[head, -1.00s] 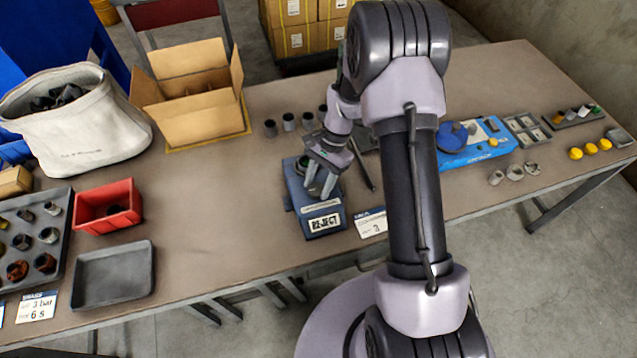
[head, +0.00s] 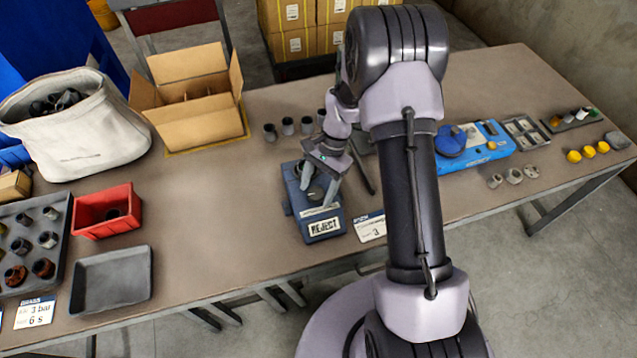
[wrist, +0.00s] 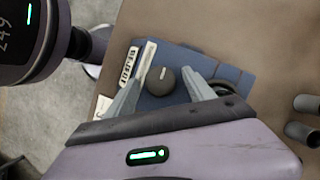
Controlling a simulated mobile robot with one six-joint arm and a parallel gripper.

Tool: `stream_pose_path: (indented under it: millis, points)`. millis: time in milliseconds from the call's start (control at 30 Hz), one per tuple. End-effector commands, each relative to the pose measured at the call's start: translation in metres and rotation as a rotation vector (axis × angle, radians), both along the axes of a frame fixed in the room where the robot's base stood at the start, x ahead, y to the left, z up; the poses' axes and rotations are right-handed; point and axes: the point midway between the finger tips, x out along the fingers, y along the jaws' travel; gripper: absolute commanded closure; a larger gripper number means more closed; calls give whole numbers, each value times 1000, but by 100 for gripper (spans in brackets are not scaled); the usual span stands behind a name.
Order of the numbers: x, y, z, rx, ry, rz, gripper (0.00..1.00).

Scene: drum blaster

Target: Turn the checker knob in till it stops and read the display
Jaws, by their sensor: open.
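The checker (head: 315,212) is a blue box on the bench, with a label plate on its front that reads REJECT. Its dark round knob (wrist: 160,81) has a white pointer line and shows between my fingers in the wrist view. In the head view the knob (head: 316,193) is partly behind my fingers. My gripper (head: 318,194) is over the checker with its fingers open on either side of the knob, apart from it as far as the wrist view shows. A dark ring-shaped part (wrist: 222,87) on the checker is partly hidden by my right finger.
Several grey cylinders (head: 288,125) stand behind the checker. A white card (head: 371,226) lies to its right, and a dark rod (head: 362,172) lies beyond that. A blue device (head: 480,145) is further right. The bench left of the checker is clear up to the red bin (head: 106,208).

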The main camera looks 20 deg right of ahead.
Motion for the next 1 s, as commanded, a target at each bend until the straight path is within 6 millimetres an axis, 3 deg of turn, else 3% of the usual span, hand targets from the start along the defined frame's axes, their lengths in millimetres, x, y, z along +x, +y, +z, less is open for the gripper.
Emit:
stream_pose_path:
  millis: [133,400,533,700,1000]
  points:
    - [6,-8,25,-1,-4,-1,38]
    - [25,-37,111,-1,-4,-2,38]
    - [31,-48,140,0,-2,-2,38]
    - [35,-55,159,0,0,-1,38]
    - [36,-56,160,0,0,0,38]
